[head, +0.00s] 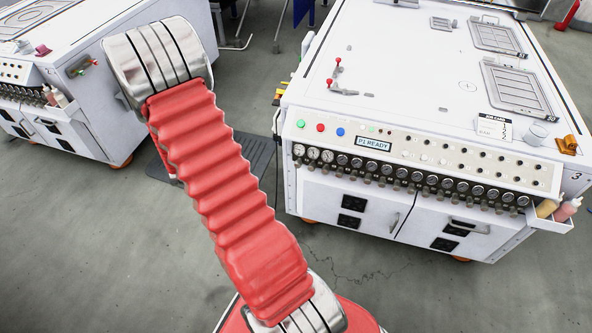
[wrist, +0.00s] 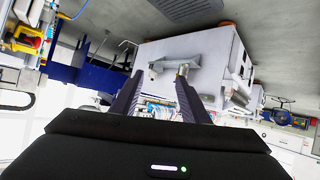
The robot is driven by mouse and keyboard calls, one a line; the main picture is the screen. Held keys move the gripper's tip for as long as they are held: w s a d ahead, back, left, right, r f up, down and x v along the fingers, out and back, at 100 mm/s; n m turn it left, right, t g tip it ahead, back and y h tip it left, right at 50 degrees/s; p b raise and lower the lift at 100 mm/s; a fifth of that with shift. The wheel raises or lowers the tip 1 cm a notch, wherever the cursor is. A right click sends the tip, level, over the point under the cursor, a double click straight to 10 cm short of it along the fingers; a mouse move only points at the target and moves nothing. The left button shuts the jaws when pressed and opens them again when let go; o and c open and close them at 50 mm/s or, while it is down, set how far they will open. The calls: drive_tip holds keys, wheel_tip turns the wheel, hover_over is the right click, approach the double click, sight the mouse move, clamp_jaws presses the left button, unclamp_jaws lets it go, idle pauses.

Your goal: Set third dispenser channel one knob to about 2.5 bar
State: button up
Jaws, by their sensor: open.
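The third dispenser (head: 420,100), a white cabinet marked 3 at its right corner, stands at the right in the head view. Its sloped front panel carries a row of round gauges (head: 400,173) with small dark knobs (head: 415,188) below them. The labels and gauge readings are too small to read, so I cannot tell which knob is channel one. My gripper (wrist: 156,92) shows in the wrist view with its two dark fingers apart and nothing between them. The wrist view is tilted, with a white cabinet beyond the fingers. The gripper is out of sight in the head view.
A display (head: 373,144) on the panel reads P1 READY, right of green, red and blue buttons. A bottle tray (head: 553,222) juts out at the cabinet's right corner. Another white cabinet (head: 75,45) stands at the left. The grey floor in front is clear.

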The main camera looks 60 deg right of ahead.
drive_tip(key=s+d+f+m+g+h, duration=0.1)
drive_tip(key=s+d+f+h, duration=0.2)
drive_tip(key=s+d+f, duration=0.4)
drive_tip(key=g+h, duration=0.5)
drive_tip(key=h, duration=0.1)
approach(298, 167)
drive_tip(key=a, duration=0.5)
drive_tip(key=shift+s+d+f, duration=0.1)
drive_tip(key=shift+s+d, duration=0.1)
drive_tip(key=shift+s, duration=0.2)
drive_tip(key=shift+d, duration=0.1)
drive_tip(key=d, duration=0.4)
drive_tip(key=w+d, duration=0.1)
drive_tip(key=d, duration=0.4)
drive_tip(key=w+d, duration=0.1)
drive_tip(key=d, duration=0.3)
drive_tip(key=shift+w+d, duration=0.1)
drive_tip(key=shift+d, duration=0.15)
